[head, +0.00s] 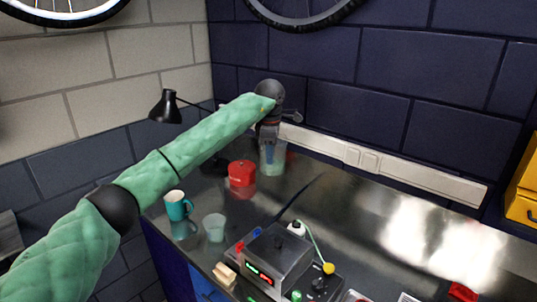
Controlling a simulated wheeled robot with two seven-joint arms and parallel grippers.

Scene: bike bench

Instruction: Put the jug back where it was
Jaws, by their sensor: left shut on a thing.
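The clear jug (273,166) is at the back of the dark bench, near the wall corner, and looks pale green and see-through. My left gripper (268,142) reaches over the bench from the left, pointing down, and is shut on the jug at its upper part. The gripper and wrist hide part of the jug's rim. The jug looks upright; I cannot tell whether its base touches the bench. My right gripper is not in view.
A red container (241,174) stands just left of the jug. A grey device with a red display (268,260) sits in front. The bench to the right (400,245) is mostly clear.

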